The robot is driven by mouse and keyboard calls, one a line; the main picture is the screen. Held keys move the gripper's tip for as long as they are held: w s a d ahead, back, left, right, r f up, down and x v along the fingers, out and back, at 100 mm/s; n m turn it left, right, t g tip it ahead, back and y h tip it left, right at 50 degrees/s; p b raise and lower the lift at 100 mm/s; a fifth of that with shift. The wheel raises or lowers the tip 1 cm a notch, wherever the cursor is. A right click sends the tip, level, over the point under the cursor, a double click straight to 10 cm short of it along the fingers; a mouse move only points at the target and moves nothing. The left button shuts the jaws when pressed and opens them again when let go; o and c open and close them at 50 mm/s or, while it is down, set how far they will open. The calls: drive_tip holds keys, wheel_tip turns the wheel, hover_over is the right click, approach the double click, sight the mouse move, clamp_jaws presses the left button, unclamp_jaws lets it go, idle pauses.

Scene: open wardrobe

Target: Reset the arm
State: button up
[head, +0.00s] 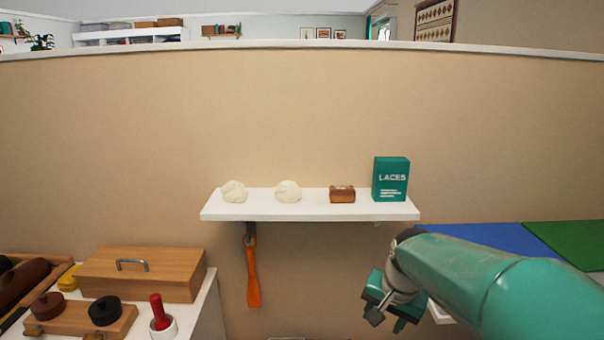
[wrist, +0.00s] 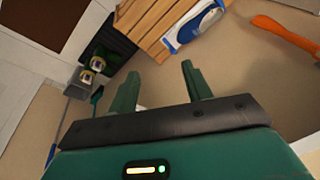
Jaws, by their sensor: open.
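My gripper (wrist: 160,88) is open in the wrist view, its two green fingers apart with nothing between them. In the head view my gripper (head: 388,312) hangs at the lower right, at the end of my green arm. It is below and to the right of the white shelf (head: 310,210) and apart from it. What lies below the gripper in the head view is mostly cut off by the frame.
On the shelf are two cream lumps (head: 235,191) (head: 288,191), a brown block (head: 342,194) and a green LACES box (head: 390,179). An orange-handled tool (head: 252,280) hangs below. A wooden box (head: 140,275) and a red-handled tool (head: 159,310) stand at left. Blue (head: 490,237) and green (head: 570,240) surfaces lie right.

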drive_tip(key=s+r+n+t, duration=0.1)
drive_tip(key=s+r+n, duration=0.1)
drive_tip(key=s, duration=0.7)
drive_tip(key=s+a+r+n+t, duration=0.1)
drive_tip(key=s+r+n, duration=0.1)
drive_tip(key=s, duration=0.7)
drive_tip(key=shift+s+r+n+h, duration=0.25)
drive_tip(key=shift+s+n+h, duration=0.15)
drive_tip(key=shift+n, duration=0.5)
